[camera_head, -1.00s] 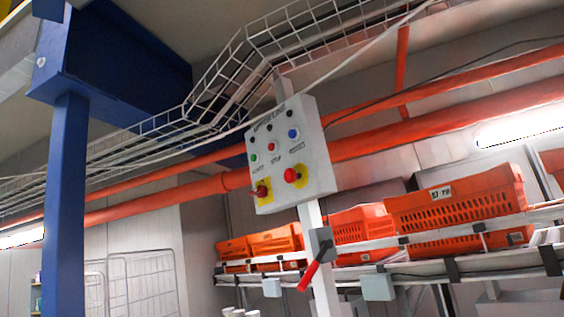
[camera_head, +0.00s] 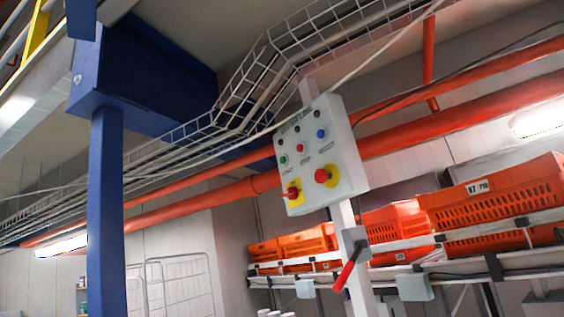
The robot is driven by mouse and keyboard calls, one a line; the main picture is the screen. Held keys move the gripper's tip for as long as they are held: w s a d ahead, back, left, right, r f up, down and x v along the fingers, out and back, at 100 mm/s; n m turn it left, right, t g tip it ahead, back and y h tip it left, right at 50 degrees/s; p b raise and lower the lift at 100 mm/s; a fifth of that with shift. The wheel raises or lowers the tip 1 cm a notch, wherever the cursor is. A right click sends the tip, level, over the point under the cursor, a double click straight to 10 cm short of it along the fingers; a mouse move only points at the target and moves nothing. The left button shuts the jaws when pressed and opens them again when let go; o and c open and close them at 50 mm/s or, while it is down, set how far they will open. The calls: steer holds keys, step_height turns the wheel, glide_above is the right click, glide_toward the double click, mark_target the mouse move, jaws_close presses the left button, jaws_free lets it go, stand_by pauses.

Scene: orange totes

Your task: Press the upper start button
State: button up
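A light grey control box (camera_head: 345,155) on a pale post stands right of the picture's middle and looks tilted. Its face has a green button (camera_head: 283,160) at left, a red button (camera_head: 299,148) in the middle and a blue button (camera_head: 321,133) at right. Small dark round parts sit above them. Below are a red mushroom knob (camera_head: 321,176) on a yellow plate and a red rotary handle (camera_head: 292,193) on another yellow plate. The labels are too small to read, so I cannot tell which button is marked start. My gripper is not in view.
A blue column (camera_head: 105,220) stands at left. A wire cable tray (camera_head: 235,110) and orange pipes (camera_head: 440,125) cross overhead and behind the box. Orange totes (camera_head: 490,195) sit on a conveyor at right. A red-handled lever (camera_head: 344,276) is on the post. A wire cage (camera_head: 180,285) stands lower left.

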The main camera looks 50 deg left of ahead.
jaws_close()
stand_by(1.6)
